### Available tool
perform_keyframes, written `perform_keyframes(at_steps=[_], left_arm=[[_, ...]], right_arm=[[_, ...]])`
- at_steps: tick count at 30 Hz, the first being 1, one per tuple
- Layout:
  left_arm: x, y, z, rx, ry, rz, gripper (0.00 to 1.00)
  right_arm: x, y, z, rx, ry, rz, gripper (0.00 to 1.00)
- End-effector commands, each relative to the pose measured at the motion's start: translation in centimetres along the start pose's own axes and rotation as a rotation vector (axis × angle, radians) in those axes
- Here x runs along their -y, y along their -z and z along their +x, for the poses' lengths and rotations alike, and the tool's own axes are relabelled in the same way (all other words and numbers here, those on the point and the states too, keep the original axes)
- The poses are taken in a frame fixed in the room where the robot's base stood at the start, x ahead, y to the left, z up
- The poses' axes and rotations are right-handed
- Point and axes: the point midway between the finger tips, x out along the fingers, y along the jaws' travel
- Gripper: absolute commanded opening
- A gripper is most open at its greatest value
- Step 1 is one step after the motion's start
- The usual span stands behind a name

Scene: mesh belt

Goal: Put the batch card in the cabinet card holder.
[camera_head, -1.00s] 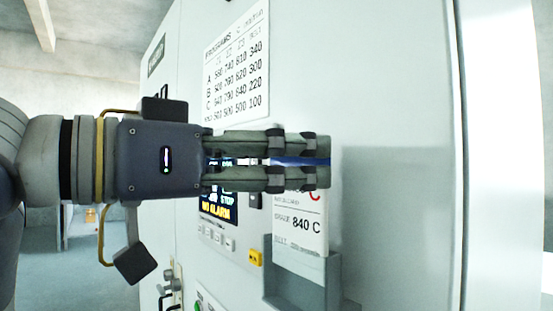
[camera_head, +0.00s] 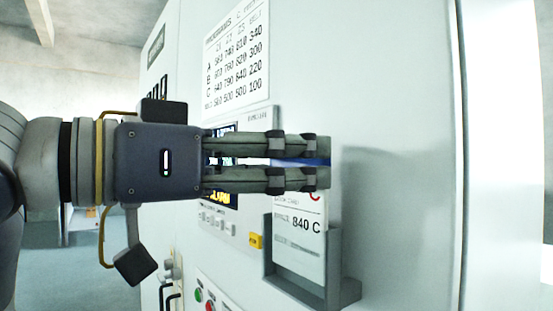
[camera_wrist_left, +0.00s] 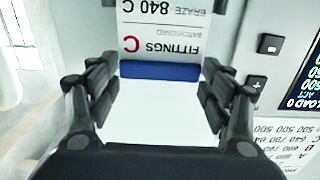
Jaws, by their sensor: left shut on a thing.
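The batch card (camera_head: 300,240) is white with a blue band at its top and print including "840 C". My left gripper (camera_head: 322,163) is shut on the card's blue-banded top end. In the left wrist view, the card (camera_wrist_left: 160,35) appears upside down, its blue band between the fingers (camera_wrist_left: 158,88). The grey cabinet card holder (camera_head: 345,290) is fixed to the cabinet face below the gripper. The card hangs upright, its lower end overlapping the holder between its side walls. I cannot tell whether it is seated on the bottom. My right gripper is not in view.
The pale cabinet (camera_head: 400,180) fills most of the view. A programmes sheet (camera_head: 237,60) is above the gripper. A display panel with buttons is partly hidden behind the fingers. A yellow switch (camera_head: 256,241) is left of the holder. The cabinet face right of the holder is bare.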

Motion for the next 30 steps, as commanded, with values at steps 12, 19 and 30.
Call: perform_keyframes(at_steps=[12, 19, 30], left_arm=[[0.0, -1.2, 0.0, 0.000, 0.000, 0.000, 0.49], [0.0, -1.7, 0.0, 0.000, 0.001, 0.000, 0.49], [0.0, -1.9, 0.0, 0.000, 0.000, 0.000, 0.96]], right_arm=[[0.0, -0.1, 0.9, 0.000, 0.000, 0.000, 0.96], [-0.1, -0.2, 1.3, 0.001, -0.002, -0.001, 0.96], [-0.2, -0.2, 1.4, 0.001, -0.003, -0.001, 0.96]])
